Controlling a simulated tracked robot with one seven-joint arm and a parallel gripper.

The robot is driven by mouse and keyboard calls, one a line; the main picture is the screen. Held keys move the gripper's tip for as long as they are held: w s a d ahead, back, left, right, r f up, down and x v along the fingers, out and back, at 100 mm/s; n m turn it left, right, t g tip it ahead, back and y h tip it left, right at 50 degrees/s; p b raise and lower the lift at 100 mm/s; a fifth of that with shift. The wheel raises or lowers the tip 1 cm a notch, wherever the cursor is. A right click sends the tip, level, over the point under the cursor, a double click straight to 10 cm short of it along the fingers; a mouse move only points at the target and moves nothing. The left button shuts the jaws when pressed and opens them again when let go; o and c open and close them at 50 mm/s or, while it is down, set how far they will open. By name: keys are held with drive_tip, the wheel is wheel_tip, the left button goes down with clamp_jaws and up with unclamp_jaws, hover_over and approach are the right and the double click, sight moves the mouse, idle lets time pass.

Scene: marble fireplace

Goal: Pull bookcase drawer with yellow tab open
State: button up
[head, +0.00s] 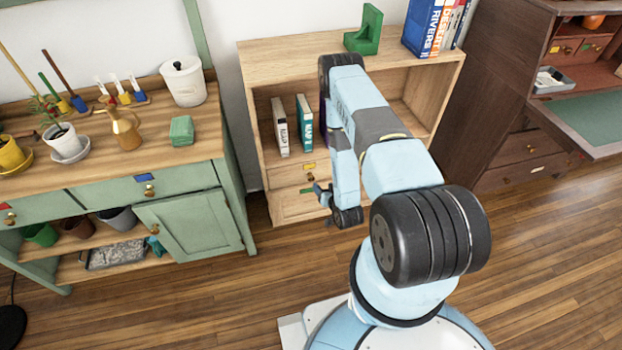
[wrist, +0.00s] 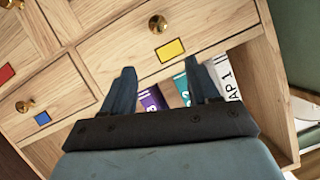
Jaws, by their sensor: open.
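The bookcase drawer with the yellow tab (wrist: 171,49) has a pale wood front and a round brass knob (wrist: 157,23). In the head view its front (head: 288,177) is below the book shelf, partly hidden by my arm. It looks shut, flush with its surround. My gripper (wrist: 159,68) is open and empty, its two dark fingers pointing toward the yellow tab and knob. The fingers are apart from the knob, which shows beyond the fingertips. In the head view my gripper (head: 322,194) is low in front of the bookcase, largely hidden by the arm.
Other bookcase drawers carry a red tab (wrist: 7,72) and a blue tab (wrist: 42,118). Books (head: 304,122) stand on the open shelf. A green cabinet (head: 195,225) stands at left and a dark desk (head: 520,125) at right. Wooden floor (head: 190,295) is clear in front.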

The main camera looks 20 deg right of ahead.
sight(312, 179)
drive_tip(key=x, duration=0.4)
drive_tip(key=f+x, duration=0.1)
drive_tip(key=x, duration=0.3)
drive_tip(key=s+f+x, duration=0.1)
drive_tip(key=x, duration=0.3)
drive_tip(key=shift+w+a+f, duration=0.15)
drive_tip(key=shift+w+a, duration=0.15)
drive_tip(key=shift+w, duration=0.1)
drive_tip(key=shift+c, duration=0.4)
